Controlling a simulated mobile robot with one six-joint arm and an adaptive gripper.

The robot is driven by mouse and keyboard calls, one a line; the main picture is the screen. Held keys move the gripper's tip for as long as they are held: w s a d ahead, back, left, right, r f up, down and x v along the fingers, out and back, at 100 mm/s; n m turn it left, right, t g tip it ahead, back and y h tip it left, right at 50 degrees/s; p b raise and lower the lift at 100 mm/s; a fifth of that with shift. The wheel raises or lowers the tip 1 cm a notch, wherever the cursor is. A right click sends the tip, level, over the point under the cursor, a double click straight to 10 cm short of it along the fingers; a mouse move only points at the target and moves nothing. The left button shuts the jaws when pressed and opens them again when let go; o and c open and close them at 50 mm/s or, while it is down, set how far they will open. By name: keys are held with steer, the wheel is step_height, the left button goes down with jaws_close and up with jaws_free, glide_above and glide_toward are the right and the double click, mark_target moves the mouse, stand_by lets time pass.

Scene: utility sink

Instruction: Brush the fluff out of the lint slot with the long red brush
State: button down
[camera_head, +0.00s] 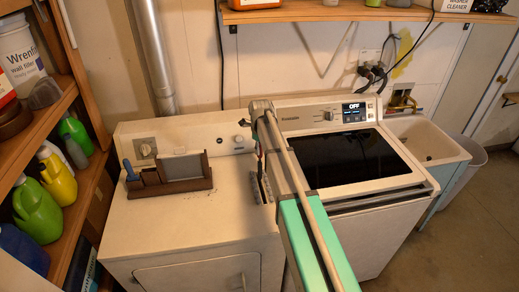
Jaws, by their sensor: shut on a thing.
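A white dryer (205,225) stands at the left, with a narrow dark opening (262,188), apparently the lint slot, near the right side of its top. My arm crosses in front and hides part of this spot. Some small dark specks lie on the dryer top, left of the slot.
A brown caddy (175,187) with a grey panel and a blue-handled item stands on the dryer. A washer (345,160) with a dark lid and a sink (425,140) are at the right. Shelves with bottles (60,175) border the left. The dryer's front top is clear.

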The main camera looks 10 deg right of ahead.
mark_target(260, 169)
steer(key=shift+f, duration=0.15)
steer(key=shift+f+b, duration=6.1)
steer(key=shift+b, duration=0.1)
steer(key=shift+r, duration=0.15)
steer(key=shift+r+p, duration=7.35)
steer(key=shift+p, duration=0.15)
